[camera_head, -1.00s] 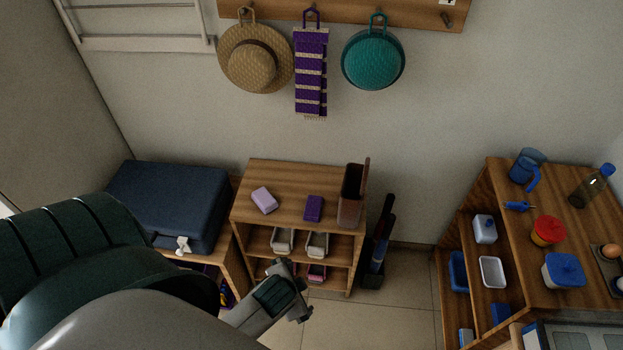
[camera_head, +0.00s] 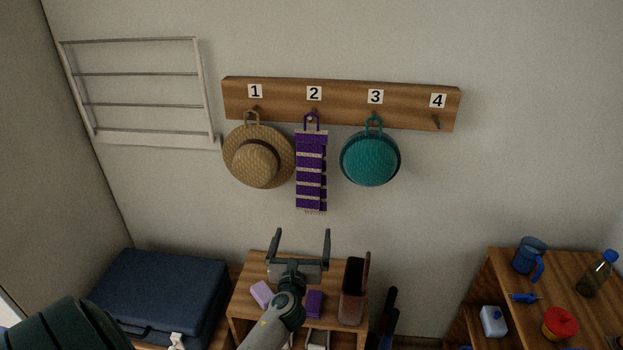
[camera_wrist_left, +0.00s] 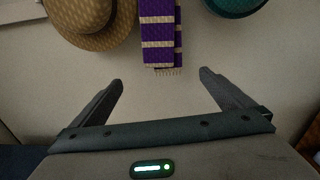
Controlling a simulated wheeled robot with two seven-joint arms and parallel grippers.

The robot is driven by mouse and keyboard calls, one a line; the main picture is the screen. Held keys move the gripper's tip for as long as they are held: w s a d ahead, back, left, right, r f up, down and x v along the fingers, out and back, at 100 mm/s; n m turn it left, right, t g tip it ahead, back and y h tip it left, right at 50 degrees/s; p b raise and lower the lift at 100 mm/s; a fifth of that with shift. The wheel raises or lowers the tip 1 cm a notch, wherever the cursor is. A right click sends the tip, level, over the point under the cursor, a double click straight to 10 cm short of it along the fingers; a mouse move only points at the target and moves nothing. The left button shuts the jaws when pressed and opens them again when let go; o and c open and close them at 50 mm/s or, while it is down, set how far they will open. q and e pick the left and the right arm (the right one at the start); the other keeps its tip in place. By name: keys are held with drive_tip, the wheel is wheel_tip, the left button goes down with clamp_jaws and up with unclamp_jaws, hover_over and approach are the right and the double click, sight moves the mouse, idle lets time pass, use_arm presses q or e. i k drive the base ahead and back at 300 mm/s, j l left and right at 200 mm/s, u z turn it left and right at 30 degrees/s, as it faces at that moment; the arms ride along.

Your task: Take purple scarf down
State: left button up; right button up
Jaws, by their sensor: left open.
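The purple scarf (camera_head: 311,175) with pale stripes hangs by a purple loop from the hook under number 2 on the wooden wall rack (camera_head: 345,96). My left gripper (camera_head: 302,236) is open and empty, below the scarf in the head view, with its fingers pointing up. In the left wrist view the scarf's lower end (camera_wrist_left: 161,35) shows at the top, beyond and between the two open fingertips (camera_wrist_left: 160,80). The fingers do not touch it. My right gripper is not in view.
A straw hat (camera_head: 256,160) hangs left of the scarf and a teal hat (camera_head: 371,160) hangs right of it. Hook 4 (camera_head: 436,122) is bare. Below stand a small wooden shelf (camera_head: 258,268), a blue suitcase (camera_head: 165,290) and a side unit (camera_head: 505,262).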

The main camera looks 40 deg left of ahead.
sight(310, 145)
drive_tip(key=i+j, duration=0.2)
drive_tip(key=j, duration=0.15)
drive_tip(key=i+j, duration=0.15)
drive_tip(key=j, duration=0.15)
drive_tip(key=i+j, duration=0.2)
drive_tip(key=j, duration=0.15)
drive_tip(key=z, duration=0.05)
